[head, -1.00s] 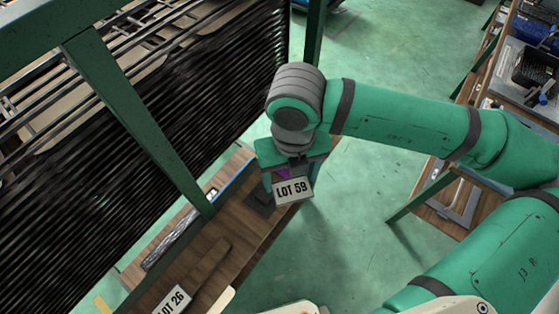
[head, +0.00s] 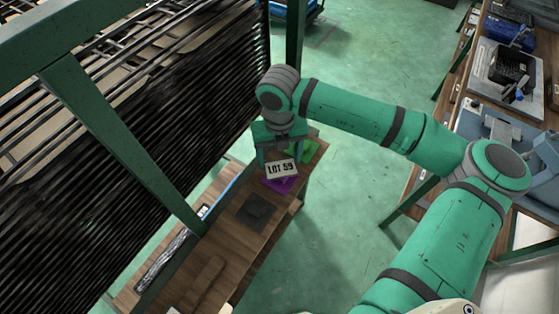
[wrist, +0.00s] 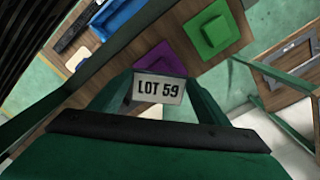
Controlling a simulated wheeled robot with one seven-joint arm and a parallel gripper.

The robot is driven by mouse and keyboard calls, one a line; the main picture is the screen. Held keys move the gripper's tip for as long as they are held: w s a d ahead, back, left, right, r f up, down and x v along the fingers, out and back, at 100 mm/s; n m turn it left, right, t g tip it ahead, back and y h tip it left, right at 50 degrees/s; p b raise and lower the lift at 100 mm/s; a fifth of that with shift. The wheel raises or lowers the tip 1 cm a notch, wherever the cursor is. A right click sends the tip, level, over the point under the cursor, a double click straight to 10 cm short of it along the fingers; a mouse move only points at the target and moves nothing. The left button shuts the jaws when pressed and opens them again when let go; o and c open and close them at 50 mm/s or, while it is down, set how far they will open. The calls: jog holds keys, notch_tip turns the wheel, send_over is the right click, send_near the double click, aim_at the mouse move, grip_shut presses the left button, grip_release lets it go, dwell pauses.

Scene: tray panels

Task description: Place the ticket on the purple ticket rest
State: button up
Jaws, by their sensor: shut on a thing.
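The ticket (head: 281,169) is a small white plate reading "LOT 59". My gripper (head: 277,154) is shut on it. In the wrist view the ticket (wrist: 158,88) sits between the two green fingers of my gripper (wrist: 160,84). The purple ticket rest (head: 279,187) lies on the wooden bench, partly hidden behind the ticket in the head view. In the wrist view the purple rest (wrist: 161,59) shows just above the ticket in the picture. The ticket appears held above the bench; the exact gap to the rest I cannot tell.
A green pad (head: 303,148) lies on the bench beyond the purple rest, and a dark pad (head: 256,211) lies on its near side. A dark slatted rack with green posts (head: 122,148) stands at the left. The floor (head: 345,215) right of the bench is open.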

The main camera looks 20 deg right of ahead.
aim_at(279, 163)
jog(key=shift+w+f, duration=0.35)
jog(key=shift+w, duration=0.05)
jog(key=shift+d+f, duration=0.15)
jog(key=shift+f, duration=1.65)
jog(key=shift+f, duration=0.15)
jog(key=o, duration=1)
jog(key=shift+w, duration=0.1)
jog(key=shift+o, duration=0.2)
notch_tip(279, 163, up, 12)
